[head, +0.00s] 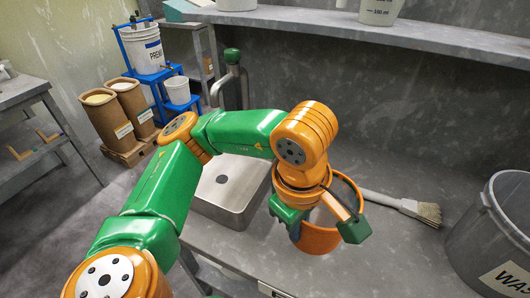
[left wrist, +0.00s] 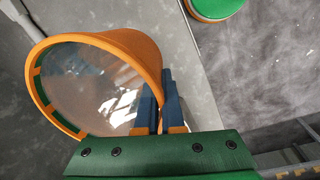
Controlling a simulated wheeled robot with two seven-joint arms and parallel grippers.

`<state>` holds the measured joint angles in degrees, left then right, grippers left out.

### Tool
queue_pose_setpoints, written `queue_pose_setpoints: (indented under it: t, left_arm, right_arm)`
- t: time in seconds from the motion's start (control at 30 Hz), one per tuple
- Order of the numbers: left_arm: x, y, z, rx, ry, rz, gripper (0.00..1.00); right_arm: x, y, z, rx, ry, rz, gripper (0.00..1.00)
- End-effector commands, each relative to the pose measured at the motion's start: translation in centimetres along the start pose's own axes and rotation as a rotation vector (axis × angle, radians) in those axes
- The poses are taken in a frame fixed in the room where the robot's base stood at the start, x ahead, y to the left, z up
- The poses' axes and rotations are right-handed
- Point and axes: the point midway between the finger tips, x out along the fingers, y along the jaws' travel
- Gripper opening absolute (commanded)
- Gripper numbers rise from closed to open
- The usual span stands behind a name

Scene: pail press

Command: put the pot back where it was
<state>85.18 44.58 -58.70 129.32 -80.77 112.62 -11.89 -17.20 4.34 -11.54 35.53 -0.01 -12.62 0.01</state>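The pot is an orange, open-topped pail (head: 318,243) at the counter, right of the sink, partly hidden behind my left gripper. In the left wrist view the pot (left wrist: 132,48) shows its round mouth and a pale, glossy inside. My left gripper (head: 325,222) is over the pot's near side. In the left wrist view its two blue fingers (left wrist: 160,105) pinch the pot's wall at the rim, one inside and one outside. I cannot tell whether the pot's base touches the counter. My right gripper is in neither view.
A metal sink (head: 228,190) with a tap (head: 232,75) lies left of the pot. A brush (head: 405,205) lies behind it to the right. A grey bucket (head: 490,235) stands at the far right. A shelf (head: 400,35) runs along the back wall.

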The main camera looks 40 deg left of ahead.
Motion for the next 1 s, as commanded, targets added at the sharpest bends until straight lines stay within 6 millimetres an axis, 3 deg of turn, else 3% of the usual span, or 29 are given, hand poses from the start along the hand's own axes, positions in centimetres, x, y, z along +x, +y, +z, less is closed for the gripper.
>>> queue_pose_setpoints:
  t: [0.2,0.4,0.6,0.97,1.0]
  left_arm:
    - [4.0,2.4,1.0,0.001,0.001,-0.002,0.00]
    - [6.2,3.8,1.5,0.001,0.001,-0.001,0.00]
    - [8.8,3.4,1.5,0.000,0.000,0.001,0.00]
    - [9.3,3.4,1.5,0.000,-0.001,0.004,0.00]
    - [9.4,3.3,1.5,0.000,0.000,0.000,0.07]
  right_arm:
    - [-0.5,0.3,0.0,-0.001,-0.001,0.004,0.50]
    - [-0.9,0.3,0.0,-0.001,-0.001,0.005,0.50]
    - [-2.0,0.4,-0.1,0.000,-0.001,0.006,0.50]
    - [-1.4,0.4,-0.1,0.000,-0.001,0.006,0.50]
    - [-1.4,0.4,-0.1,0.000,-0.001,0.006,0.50]
